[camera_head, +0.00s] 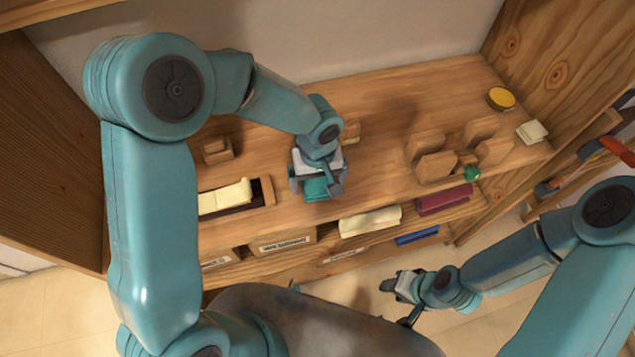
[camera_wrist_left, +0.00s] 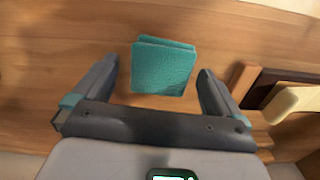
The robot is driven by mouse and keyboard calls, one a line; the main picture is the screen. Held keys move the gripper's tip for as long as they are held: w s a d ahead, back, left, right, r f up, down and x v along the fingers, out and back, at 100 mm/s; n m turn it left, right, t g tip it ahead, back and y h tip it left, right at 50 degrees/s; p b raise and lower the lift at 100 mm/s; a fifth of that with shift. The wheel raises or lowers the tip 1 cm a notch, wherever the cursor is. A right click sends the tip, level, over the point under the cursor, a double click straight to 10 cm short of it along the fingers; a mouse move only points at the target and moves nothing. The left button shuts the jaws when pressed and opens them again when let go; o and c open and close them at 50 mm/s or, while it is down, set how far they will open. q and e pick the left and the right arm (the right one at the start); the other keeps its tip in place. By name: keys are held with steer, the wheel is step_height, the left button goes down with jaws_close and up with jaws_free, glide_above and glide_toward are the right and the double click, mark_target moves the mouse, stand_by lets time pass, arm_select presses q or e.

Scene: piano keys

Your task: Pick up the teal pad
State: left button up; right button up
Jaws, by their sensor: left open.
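The teal pad (camera_wrist_left: 163,70) lies on the wooden shelf top and looks like two square layers, one slightly offset behind the other. It also shows in the head view (camera_head: 317,188), partly covered by my left gripper (camera_head: 318,191). In the wrist view my left gripper (camera_wrist_left: 157,66) is open, with one finger on each side of the pad and a visible gap to both. I cannot tell how far above the shelf the fingertips are. My right gripper (camera_head: 393,286) is low in front of the shelf, away from the pad; its jaws are too small to read.
A dark tray (camera_head: 267,191) with a cream block (camera_head: 228,195) sits left of the pad. Several wooden blocks (camera_head: 436,166), a green ball (camera_head: 472,173) and a yellow disc (camera_head: 500,98) stand at right. Wooden side panels (camera_head: 560,75) bound the shelf. The shelf between pad and blocks is clear.

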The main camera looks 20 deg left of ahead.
mark_target(317, 183)
arm_select(q)
steer(key=shift+s+r, duration=0.15)
steer(key=shift+s, duration=0.15)
steer(key=shift+w, duration=0.2)
steer(key=c, duration=1)
steer(key=shift+s, duration=0.1)
steer(key=shift+c, duration=0.6)
steer(key=shift+r, duration=0.55)
step_height(317, 183, up, 19)
steer(key=shift+b, duration=0.35)
steer(key=o, duration=0.4)
steer(key=c, duration=0.3)
steer(key=shift+f, duration=0.1)
